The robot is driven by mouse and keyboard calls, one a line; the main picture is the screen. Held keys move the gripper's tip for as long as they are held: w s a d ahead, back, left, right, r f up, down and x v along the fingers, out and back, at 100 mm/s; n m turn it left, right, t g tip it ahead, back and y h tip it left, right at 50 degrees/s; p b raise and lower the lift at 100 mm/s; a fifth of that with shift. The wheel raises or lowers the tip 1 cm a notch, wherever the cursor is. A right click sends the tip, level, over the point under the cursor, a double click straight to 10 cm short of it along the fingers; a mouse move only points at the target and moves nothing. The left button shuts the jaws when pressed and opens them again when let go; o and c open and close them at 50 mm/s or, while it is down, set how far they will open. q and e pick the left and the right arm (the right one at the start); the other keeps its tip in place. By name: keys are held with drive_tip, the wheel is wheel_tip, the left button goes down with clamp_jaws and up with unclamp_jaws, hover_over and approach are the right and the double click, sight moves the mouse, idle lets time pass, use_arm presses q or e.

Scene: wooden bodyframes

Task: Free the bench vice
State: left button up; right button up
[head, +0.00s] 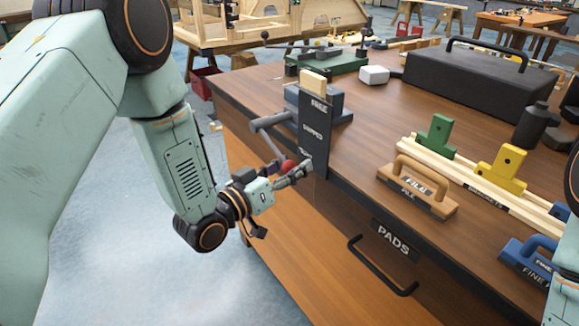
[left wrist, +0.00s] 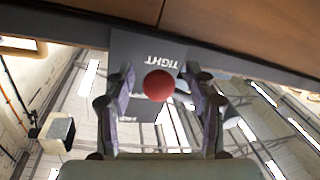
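The bench vice (head: 335,99) is grey and sits at the bench's near left edge. A light wooden piece (head: 314,84) stands at its jaws. A dark upright plate (head: 314,140) on its front reads FREE at the top, a middle word, and TIGHT low down. A grey lever (head: 270,143) slants down to a red ball (head: 288,165), level with the low end of the plate. My left gripper (head: 298,175) is at the ball. In the left wrist view the ball (left wrist: 159,86) lies between the two spread fingers, with gaps on both sides. My right gripper is not visible.
The wooden bench (head: 378,130) carries a dark case (head: 465,75), a white block (head: 374,75), a green tool (head: 330,62) and a sanding block (head: 417,186). A drawer handle (head: 382,265) juts from the bench front.

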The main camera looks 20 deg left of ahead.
use_arm(q)
drive_tip(key=shift+a, duration=0.15)
drive_tip(key=c, duration=0.5)
clamp_jaws()
drive_tip(key=shift+r, duration=0.2)
